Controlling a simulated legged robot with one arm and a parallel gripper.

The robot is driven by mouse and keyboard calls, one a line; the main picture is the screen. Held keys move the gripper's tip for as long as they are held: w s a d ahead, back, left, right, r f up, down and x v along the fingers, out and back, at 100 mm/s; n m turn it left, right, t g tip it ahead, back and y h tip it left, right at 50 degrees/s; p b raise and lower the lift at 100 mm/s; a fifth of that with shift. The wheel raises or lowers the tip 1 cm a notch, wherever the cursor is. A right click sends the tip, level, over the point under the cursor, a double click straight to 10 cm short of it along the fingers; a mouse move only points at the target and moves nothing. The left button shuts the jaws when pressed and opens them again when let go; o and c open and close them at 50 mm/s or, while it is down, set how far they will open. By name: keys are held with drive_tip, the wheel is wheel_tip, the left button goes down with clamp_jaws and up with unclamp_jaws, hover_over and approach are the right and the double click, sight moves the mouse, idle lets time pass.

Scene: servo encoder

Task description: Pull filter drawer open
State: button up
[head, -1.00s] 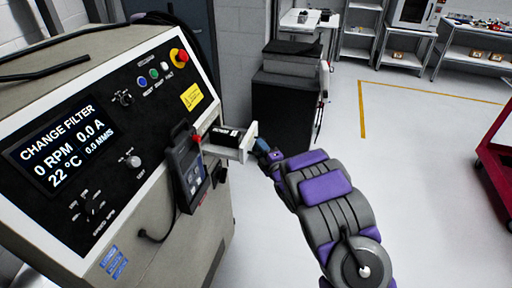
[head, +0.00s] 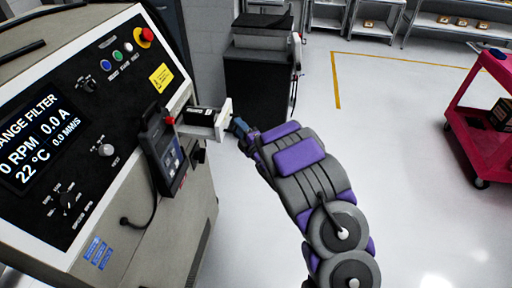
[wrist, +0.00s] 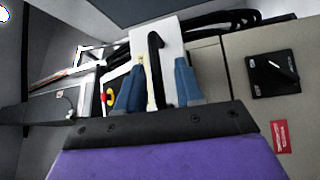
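The filter drawer (head: 224,119) sticks out from the right side of the machine, with a black filter (head: 200,115) lying in it. In the wrist view its white front (wrist: 172,48) carries a black handle (wrist: 155,58). My gripper (head: 238,126) is at the drawer's front, at the end of my purple and grey arm. In the wrist view the blue fingertips of my gripper (wrist: 158,80) are apart, with the lower end of the handle between them. A gap shows beside the handle; whether either finger touches it I cannot tell.
The beige machine (head: 140,215) fills the left, its screen (head: 25,140) reading "CHANGE FILTER". A handheld pendant (head: 164,150) hangs near the drawer. A dark cabinet (head: 255,92) stands behind. A red cart (head: 480,130) is at the right. The floor between is clear.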

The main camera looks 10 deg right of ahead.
drive_tip(key=v, duration=1.5)
drive_tip(key=shift+s, duration=0.15)
drive_tip(key=shift+d+f, duration=0.1)
